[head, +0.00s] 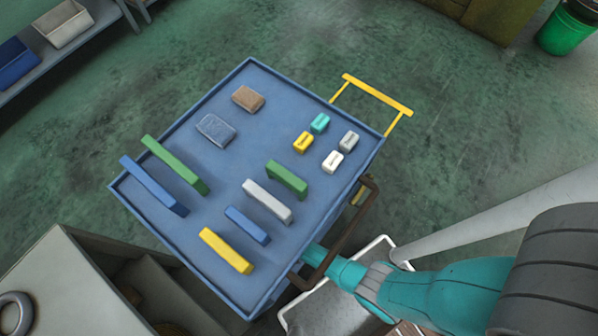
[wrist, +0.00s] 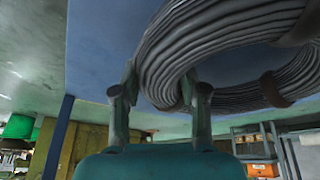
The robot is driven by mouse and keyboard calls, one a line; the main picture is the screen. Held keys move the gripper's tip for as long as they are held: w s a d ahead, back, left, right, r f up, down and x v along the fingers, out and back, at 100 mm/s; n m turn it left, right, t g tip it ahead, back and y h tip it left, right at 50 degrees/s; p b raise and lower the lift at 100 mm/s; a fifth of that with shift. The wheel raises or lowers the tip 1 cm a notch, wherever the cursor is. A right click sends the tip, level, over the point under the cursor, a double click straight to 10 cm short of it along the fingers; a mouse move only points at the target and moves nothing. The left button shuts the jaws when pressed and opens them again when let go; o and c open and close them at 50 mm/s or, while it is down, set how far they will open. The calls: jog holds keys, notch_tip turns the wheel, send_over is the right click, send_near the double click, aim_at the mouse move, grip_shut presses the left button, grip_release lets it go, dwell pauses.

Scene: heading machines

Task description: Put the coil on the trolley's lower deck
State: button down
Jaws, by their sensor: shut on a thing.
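The coil (wrist: 215,45) is a thick ring of grey wire with brown bands, cut off by the top of the wrist view. My gripper (wrist: 160,90) is shut on its near rim, one finger on each side. In the head view my gripper (head: 315,255) reaches in under the near right edge of the blue trolley (head: 225,165), and its tips and the coil are hidden there.
Several coloured bars and small blocks lie on the top deck. A brown bent bar (head: 345,230) runs along the trolley's right edge by my gripper. A blue post (wrist: 58,138) stands at left in the wrist view. A white-rimmed tray (head: 330,308) lies below my arm.

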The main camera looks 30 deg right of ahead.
jog(key=shift+f, duration=0.95)
jog(key=c, duration=0.6)
grip_release()
jog(key=shift+v, duration=6)
